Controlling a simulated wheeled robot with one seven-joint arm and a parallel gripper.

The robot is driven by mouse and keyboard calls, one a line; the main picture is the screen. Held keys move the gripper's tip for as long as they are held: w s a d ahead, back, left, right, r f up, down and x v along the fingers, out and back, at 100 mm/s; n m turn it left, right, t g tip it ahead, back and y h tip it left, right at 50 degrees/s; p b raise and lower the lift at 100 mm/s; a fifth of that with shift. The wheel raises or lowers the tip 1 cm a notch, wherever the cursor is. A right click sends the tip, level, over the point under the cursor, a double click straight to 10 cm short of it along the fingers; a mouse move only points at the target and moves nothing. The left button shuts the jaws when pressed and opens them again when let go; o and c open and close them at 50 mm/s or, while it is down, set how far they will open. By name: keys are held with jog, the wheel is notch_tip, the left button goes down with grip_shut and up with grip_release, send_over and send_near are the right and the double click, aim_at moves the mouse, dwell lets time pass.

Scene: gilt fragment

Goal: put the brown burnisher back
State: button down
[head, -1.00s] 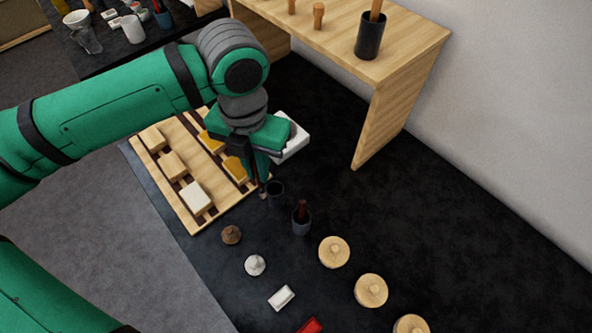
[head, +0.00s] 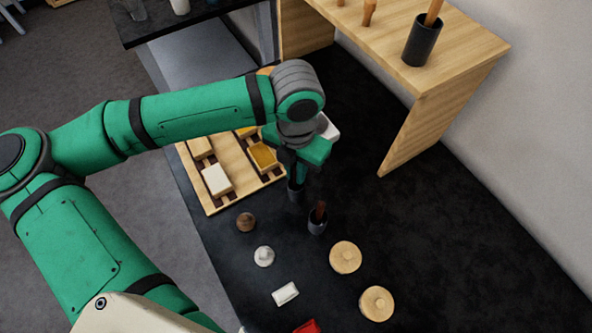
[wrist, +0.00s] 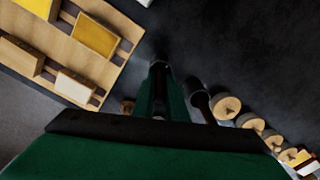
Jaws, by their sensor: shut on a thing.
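My gripper (head: 297,178) points down over a small dark cup (head: 296,194), shut on a thin dark brown tool, which I take as the brown burnisher (wrist: 161,92). The cup shows just beyond the fingers in the wrist view (wrist: 158,68). The fingers hide most of the burnisher, and I cannot tell whether its lower end is inside the cup. A second grey cup (head: 317,226) stands close by, nearer the front, with a reddish-brown handle (head: 319,209) upright in it.
A wooden rack (head: 212,208) with white and yellow blocks lies to the left. Round wooden lids (head: 345,257), a brown knob (head: 246,222), a white knob (head: 264,256) and a white block (head: 285,293) lie in front. A wooden shelf (head: 460,60) stands behind right; dark tabletop before it is clear.

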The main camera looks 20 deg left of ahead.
jog(key=shift+f, duration=0.2)
jog(key=c, duration=1.8)
grip_release()
jog(key=shift+f, duration=0.1)
jog(key=shift+o, duration=0.2)
notch_tip(320, 180, up, 12)
jog(key=shift+r, duration=0.15)
